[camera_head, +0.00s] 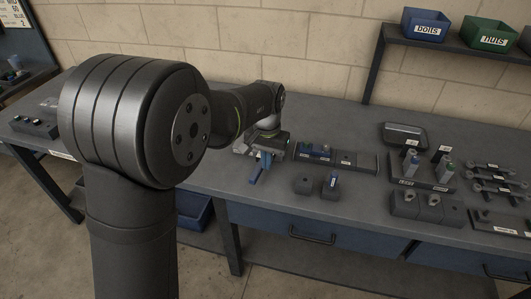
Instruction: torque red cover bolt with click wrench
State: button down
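My gripper (264,152) is at the front left of the bench's middle, seen from behind and small. A blue handle-like piece (256,175) shows right below it, at the bench's front edge. I cannot tell whether the fingers are closed on it. No red cover or red bolt can be made out; my own arm hides part of the bench. Several wrench-like tools (492,178) lie at the right, too small to tell which is a click wrench. A dark tray (357,163) with a blue part (315,151) lies just right of my gripper.
Two small dark blocks (304,186) stand near the front edge. A rack with upright bottles (410,162) and a block with sockets (415,206) stand further right. A shelf holds a blue bolts bin (426,24) and a green nuts bin (488,34).

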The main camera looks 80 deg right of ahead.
aim_at(253, 172)
jog(key=shift+f, duration=2.8)
jog(key=shift+w, duration=0.8)
jog(key=shift+w, duration=0.25)
jog(key=shift+w, duration=0.2)
dwell(0.4)
jog(key=shift+w+d, duration=0.1)
jog(key=shift+w, duration=0.15)
jog(key=shift+w, duration=0.2)
jog(key=shift+w, duration=0.3)
dwell(0.4)
jog(key=shift+w, duration=0.15)
